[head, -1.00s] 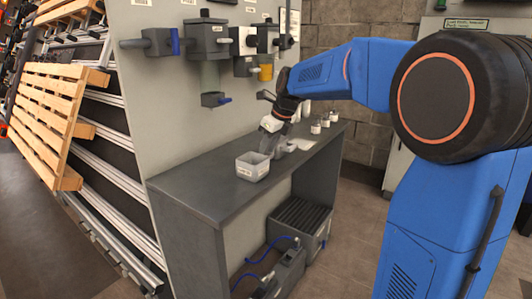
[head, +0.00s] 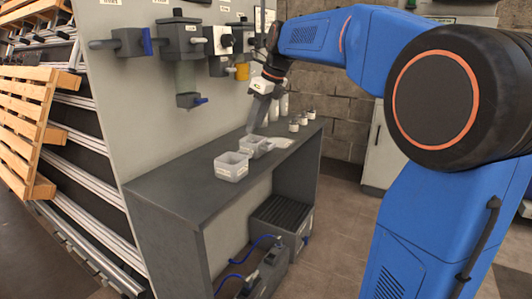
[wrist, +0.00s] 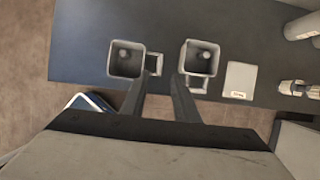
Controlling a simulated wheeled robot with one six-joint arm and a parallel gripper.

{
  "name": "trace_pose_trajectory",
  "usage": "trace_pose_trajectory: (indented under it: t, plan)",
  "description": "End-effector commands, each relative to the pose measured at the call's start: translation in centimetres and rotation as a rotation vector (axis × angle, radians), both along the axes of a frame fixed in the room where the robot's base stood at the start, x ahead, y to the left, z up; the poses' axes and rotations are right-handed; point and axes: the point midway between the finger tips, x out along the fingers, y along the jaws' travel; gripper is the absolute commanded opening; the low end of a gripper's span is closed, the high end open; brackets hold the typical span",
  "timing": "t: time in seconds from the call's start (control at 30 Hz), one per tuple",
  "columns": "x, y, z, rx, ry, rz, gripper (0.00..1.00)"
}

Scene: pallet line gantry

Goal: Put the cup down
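Two grey square open-topped cups stand upright on the dark bench. The nearer cup (head: 232,167) has a label on its front; it is the left cup (wrist: 124,62) in the wrist view. The farther cup (head: 255,147) stands close behind it and is the right cup (wrist: 201,60) in the wrist view. My gripper (head: 252,130) points down above the farther cup. Whether a finger touches either cup I cannot tell.
A white labelled card (wrist: 240,80) lies beside the cups. Valve fittings (head: 188,99) jut from the panel above. The bench's (head: 175,192) near end is clear.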

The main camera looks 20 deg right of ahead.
Motion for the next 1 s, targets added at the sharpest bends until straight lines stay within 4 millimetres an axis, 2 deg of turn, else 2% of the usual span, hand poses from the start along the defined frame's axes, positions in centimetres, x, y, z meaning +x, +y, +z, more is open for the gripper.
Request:
trace_pose_trajectory:
  t: [0.17, 0.27, 0.37, 0.57, 0.77, 1.0]
  plan:
    - [-0.3, 0.0, 0.0, -0.007, -0.004, 0.013, 0.28]
    - [-1.6, 0.3, -0.3, -0.037, -0.023, 0.082, 0.28]
    - [-4.1, 0.6, -1.0, -0.102, -0.058, 0.221, 0.28]
    - [-10.5, 1.1, -3.6, -0.277, -0.145, 0.601, 0.28]
    - [-16.7, 1.4, -7.0, -0.457, -0.218, 0.994, 0.28]
    - [-24.0, 1.4, -11.9, -0.666, -0.282, 1.478, 0.28]
